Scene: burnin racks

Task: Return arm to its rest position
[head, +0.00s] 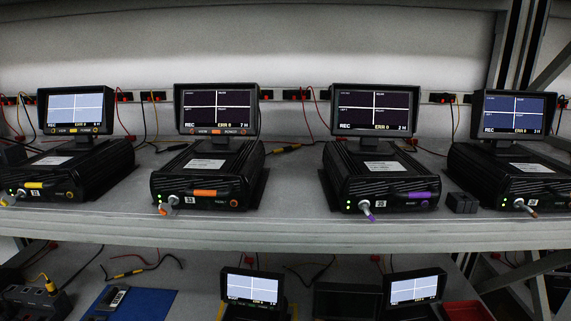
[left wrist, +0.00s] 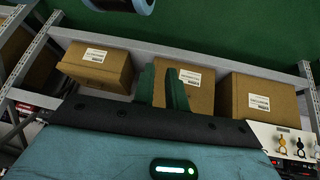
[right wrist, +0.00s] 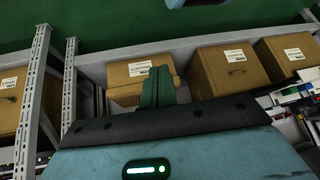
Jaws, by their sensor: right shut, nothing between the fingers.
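Neither arm shows in the head view. In the left wrist view my left gripper (left wrist: 163,84) has two green fingers with a narrow gap between them, and nothing shows in the gap but a box behind. In the right wrist view my right gripper (right wrist: 157,86) has its green fingers together, shut and empty. Both grippers appear in front of cardboard boxes on a rack, apart from the recorders seen in the head view.
Several black recorders with screens, including one with an orange tag (head: 205,193) and one with a purple tag (head: 420,196), stand on the upper shelf (head: 270,232). A blue mat (head: 150,303) and red bin (head: 466,311) lie below. Cardboard boxes (left wrist: 97,66) (right wrist: 228,70) sit on racks.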

